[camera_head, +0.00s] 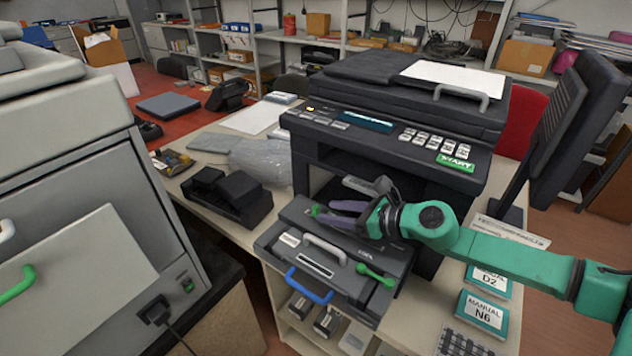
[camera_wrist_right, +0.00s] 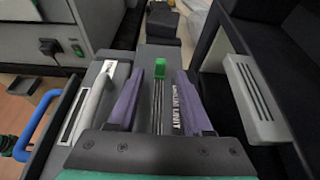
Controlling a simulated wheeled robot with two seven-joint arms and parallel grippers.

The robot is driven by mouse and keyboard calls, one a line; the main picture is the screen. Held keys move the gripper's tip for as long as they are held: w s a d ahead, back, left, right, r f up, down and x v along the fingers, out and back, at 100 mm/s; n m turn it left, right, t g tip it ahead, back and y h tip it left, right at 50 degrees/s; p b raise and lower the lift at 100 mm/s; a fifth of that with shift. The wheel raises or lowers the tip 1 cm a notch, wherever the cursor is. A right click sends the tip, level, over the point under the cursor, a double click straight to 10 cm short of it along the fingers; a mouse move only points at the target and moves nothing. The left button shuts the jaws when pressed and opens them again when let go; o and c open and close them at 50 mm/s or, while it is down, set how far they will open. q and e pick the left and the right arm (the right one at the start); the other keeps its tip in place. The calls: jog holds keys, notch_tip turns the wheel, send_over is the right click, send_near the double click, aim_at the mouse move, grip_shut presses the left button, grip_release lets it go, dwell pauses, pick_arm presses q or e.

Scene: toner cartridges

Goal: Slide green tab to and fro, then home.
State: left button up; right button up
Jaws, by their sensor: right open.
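The green tab (camera_head: 315,210) sits at the far left end of a slot on the dark drum unit, in the pulled-out front of the black printer. In the right wrist view the tab (camera_wrist_right: 160,68) stands at the end of a narrow dark track beside the unit's lettering. My right gripper (camera_head: 324,211) is open, its two purple fingers pointing at the tab. In the wrist view the fingertips (camera_wrist_right: 160,75) lie on either side of the tab's line, with gaps on both sides. I cannot tell whether the tips reach the tab's depth. My left gripper is not in view.
The drawer carries a grey handle (camera_head: 325,249), a blue handle (camera_head: 308,285) and a green lever (camera_head: 375,275). The black printer body (camera_head: 390,130) rises close behind my right gripper. A black cartridge (camera_head: 228,196) lies to the left. Manuals (camera_head: 483,312) lie at right.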

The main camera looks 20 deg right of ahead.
aim_at(316, 206)
jog(key=w+a+r+p, duration=0.1)
jog(key=w+p, duration=0.1)
jog(key=p, duration=0.1)
jog(key=shift+a+r, duration=0.15)
jog(key=shift+a, duration=0.25)
jog(key=shift+w+a+f, duration=0.3)
jog(key=shift+w+f, duration=0.15)
jog(key=shift+f, duration=0.1)
jog(key=shift+w+a+f, duration=0.3)
jog(key=shift+w+f, duration=0.1)
jog(key=shift+f, duration=0.1)
jog(key=shift+w+a+f, duration=0.15)
jog(key=shift+w+f, duration=0.05)
jog(key=shift+f, duration=0.05)
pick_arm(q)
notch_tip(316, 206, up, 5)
pick_arm(e)
grip_shut()
jog(key=shift+r, duration=0.1)
